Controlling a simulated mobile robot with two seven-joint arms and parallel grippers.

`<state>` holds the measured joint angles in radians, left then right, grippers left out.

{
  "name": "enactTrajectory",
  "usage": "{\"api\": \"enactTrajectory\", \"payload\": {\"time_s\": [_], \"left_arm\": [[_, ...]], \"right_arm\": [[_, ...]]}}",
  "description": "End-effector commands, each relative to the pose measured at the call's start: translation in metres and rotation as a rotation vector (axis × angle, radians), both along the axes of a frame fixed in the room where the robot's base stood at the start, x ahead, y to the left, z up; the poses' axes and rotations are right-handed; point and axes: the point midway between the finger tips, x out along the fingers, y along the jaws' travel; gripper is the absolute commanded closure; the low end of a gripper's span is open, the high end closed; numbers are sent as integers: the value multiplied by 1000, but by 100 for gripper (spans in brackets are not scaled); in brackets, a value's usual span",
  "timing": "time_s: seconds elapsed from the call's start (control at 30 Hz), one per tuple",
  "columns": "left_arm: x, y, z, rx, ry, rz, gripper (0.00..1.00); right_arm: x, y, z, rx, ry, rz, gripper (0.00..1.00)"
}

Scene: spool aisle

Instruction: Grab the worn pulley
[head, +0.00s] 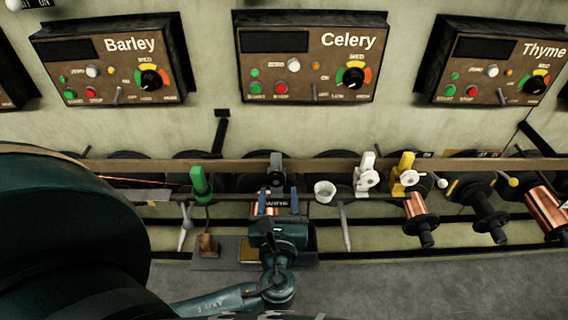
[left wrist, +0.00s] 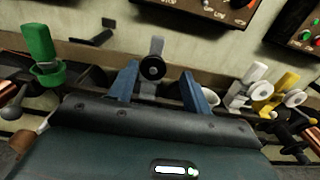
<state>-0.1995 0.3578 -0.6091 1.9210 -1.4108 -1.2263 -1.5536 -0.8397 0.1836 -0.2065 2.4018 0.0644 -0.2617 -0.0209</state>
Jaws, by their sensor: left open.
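Several pulleys on brackets stand along the wooden rail. A grey one with a black wheel (head: 277,168) is straight ahead of my left gripper (head: 279,193); I cannot tell from its surface whether it is the worn one. In the left wrist view its black wheel (left wrist: 152,67) shows between the two blue fingers of my left gripper (left wrist: 160,72), beyond their tips as far as I can see. The fingers are apart and hold nothing. A white pulley (head: 367,177) and a yellow pulley (head: 404,174) stand to the right, a green bracket (head: 201,184) to the left. My right gripper is not in view.
The wooden rail (head: 330,164) runs across the scene. Copper spools (head: 416,206) and dark spindles stick out at the right. Control boxes labelled Barley (head: 112,65), Celery (head: 310,60) and Thyme (head: 500,65) hang above.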

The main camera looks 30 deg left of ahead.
Motion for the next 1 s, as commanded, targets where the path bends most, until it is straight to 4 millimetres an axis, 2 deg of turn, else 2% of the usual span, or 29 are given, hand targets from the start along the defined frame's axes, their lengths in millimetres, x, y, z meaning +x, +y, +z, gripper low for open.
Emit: {"api": "enactTrajectory", "payload": {"time_s": [0.1, 0.3, 0.47, 0.8, 1.0], "left_arm": [[22, 14, -1, 0, -4, 0, 51], [48, 29, 0, -2, -4, -1, 51], [56, 35, 0, -4, -3, -2, 51], [91, 62, 3, -4, -3, -2, 51], [95, 65, 4, -6, -2, -3, 51]], "right_arm": [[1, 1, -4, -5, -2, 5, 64], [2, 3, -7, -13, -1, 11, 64], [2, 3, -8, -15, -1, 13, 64], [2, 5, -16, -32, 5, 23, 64], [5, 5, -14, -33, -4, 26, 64]]}}
